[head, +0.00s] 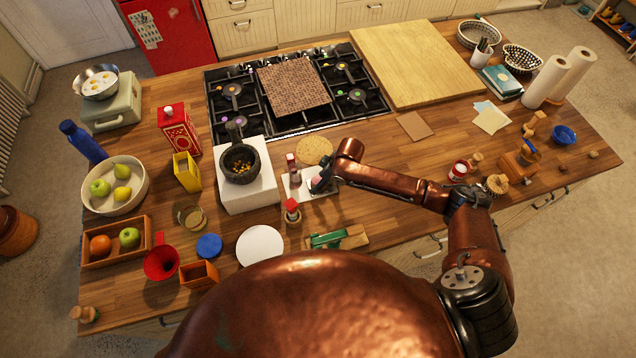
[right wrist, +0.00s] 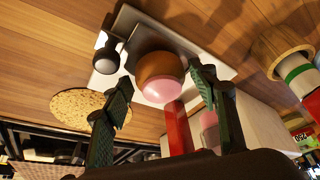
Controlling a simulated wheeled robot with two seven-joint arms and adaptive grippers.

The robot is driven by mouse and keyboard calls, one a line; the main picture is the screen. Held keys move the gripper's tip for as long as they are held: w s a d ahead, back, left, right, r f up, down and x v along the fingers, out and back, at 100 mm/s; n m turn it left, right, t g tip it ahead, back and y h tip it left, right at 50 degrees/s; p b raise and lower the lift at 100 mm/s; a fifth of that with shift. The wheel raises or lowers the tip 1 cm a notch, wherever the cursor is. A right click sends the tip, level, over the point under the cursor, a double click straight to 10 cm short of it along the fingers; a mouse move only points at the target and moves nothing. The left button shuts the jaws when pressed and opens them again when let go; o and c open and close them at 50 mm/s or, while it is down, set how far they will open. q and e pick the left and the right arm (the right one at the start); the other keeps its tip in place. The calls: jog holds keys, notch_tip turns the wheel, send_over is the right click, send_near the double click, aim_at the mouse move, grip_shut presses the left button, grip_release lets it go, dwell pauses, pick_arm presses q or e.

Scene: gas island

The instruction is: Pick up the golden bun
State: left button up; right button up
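A round golden-brown thing with a pink end, which looks like the bun (right wrist: 158,66), is on a white board (right wrist: 185,45) in the right wrist view. My right gripper (right wrist: 162,88) is open, with one dark green finger on each side of it. Gaps show between the fingers and it, so it is not clasped. In the head view my right gripper (head: 324,182) is over the white board (head: 325,193); the bun is mostly hidden there, with only a pink patch showing at the fingertips. My left gripper is in neither view.
Dark-red bottles (head: 291,164) and a red-topped jar (head: 292,209) stand close by the gripper. A flat round bread (head: 315,150) lies behind. A mortar (head: 239,161) stands on a white block to the left. Clear wood (head: 385,150) lies to the right.

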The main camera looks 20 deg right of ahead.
jog(key=c, duration=1)
jog(key=shift+o, duration=0.2)
